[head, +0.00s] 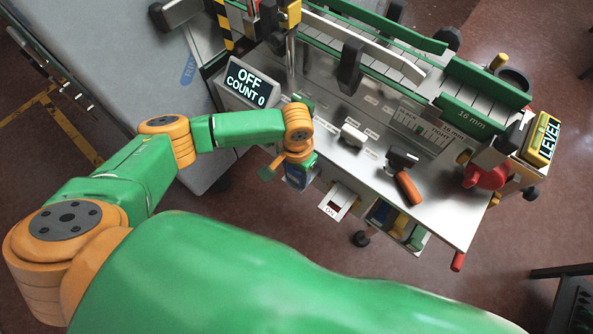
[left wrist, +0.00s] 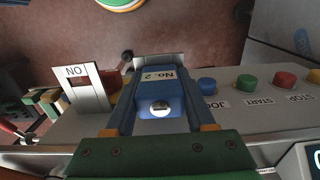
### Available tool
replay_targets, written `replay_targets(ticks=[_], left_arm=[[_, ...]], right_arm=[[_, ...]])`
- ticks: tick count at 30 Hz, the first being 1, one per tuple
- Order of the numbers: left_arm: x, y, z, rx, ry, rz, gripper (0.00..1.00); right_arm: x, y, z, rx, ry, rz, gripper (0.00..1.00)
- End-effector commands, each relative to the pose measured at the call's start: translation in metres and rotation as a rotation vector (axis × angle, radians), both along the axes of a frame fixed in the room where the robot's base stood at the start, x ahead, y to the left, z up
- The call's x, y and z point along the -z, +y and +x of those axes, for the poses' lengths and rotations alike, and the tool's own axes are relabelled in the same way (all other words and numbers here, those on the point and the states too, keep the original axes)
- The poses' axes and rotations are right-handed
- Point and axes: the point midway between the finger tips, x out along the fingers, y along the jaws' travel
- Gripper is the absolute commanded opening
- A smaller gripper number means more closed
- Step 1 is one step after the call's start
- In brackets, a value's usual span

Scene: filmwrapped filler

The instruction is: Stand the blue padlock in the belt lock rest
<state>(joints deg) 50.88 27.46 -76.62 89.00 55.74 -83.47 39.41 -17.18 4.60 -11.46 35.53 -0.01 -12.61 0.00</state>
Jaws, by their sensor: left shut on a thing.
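The blue padlock (left wrist: 150,86) is between the two fingers of my left gripper (left wrist: 158,90) in the left wrist view. Its face carries a "No. 2" label and a round metal keyhole. The gripper is shut on its sides. In the head view my left gripper (head: 299,170) is at the near left edge of the steel machine table, with the padlock mostly hidden by it. A pale metal bracket (left wrist: 160,60) shows just beyond the padlock; I cannot tell whether it is the belt lock rest, or whether they touch. My right gripper is not in view.
A white slotted plate (left wrist: 85,93) stands left of the padlock. Blue (left wrist: 207,85), green (left wrist: 247,83) and red (left wrist: 285,79) buttons are to its right. A display (head: 248,86) reads "OFF COUNT 0".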

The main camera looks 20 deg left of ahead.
Motion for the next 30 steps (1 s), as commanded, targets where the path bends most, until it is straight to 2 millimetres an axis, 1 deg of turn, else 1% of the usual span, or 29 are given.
replay_targets(ticks=[7, 8, 9, 11, 12, 19, 21, 23, 27, 30], left_arm=[[0.002, 0.0, -0.001, 0.0, 0.002, 0.001, 0.0], [0.002, 0.0, -0.001, 0.0, 0.003, 0.001, 0.57], [0.002, 0.0, -0.001, 0.0, 0.003, 0.001, 0.68], [0.002, 0.0, -0.001, 0.0, 0.003, 0.001, 0.84], [0.002, 0.0, -0.001, 0.0, 0.003, 0.001, 0.9], [0.002, 0.0, -0.001, 0.0, 0.002, 0.001, 0.9], [-0.002, 0.0, 0.0, 0.0, 0.0, -0.001, 0.9], [-0.011, -0.001, 0.0, -0.001, -0.001, -0.003, 0.9], [-0.041, 0.0, 0.001, 0.0, -0.001, -0.003, 0.9], [-0.059, -0.001, 0.0, 0.001, 0.001, -0.002, 0.9]], right_arm=[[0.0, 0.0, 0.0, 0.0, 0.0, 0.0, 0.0], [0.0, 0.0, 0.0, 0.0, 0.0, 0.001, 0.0], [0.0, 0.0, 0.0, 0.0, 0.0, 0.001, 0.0], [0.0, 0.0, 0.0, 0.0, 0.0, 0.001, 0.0], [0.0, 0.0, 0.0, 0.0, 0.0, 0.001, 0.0], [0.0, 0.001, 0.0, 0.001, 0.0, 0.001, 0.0], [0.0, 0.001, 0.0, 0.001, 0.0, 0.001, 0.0], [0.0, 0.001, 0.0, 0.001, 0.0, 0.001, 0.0], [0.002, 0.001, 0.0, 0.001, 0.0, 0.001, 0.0], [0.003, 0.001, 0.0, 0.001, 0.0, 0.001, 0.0]])
